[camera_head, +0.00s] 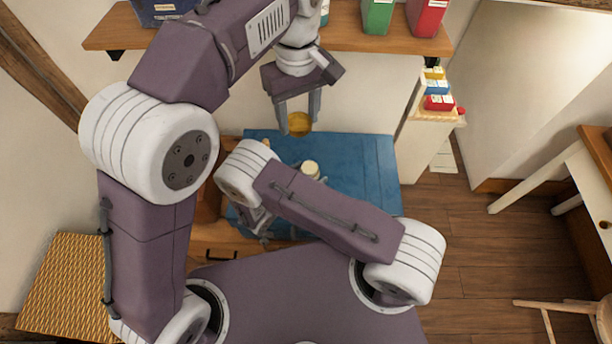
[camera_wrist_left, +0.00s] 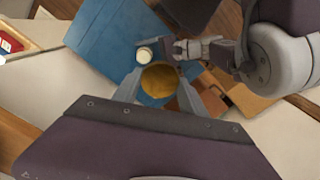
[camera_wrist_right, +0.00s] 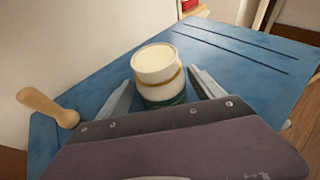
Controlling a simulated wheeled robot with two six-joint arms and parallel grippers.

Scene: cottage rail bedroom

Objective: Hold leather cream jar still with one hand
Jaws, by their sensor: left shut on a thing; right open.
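The leather cream jar (camera_wrist_right: 158,75), cream-topped with a brown band and green base, stands upright on the blue mat. It also shows in the left wrist view (camera_wrist_left: 145,55) and, partly hidden by my right arm, in the head view (camera_head: 311,168). My right gripper (camera_wrist_left: 177,48) is open and low beside the jar; in the right wrist view its fingers lie on either side of it. Whether they touch it I cannot tell. My left gripper (camera_head: 299,117) is shut on a round golden lid (camera_wrist_left: 160,80), held above the mat and apart from the jar.
The blue mat (camera_head: 365,165) covers much of the desk. A wooden-handled tool (camera_wrist_right: 48,107) lies to the jar's left in the right wrist view. A shelf (camera_head: 345,35) with green and red binders is behind my left gripper. A small stand (camera_head: 432,115) with coloured boxes is at right.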

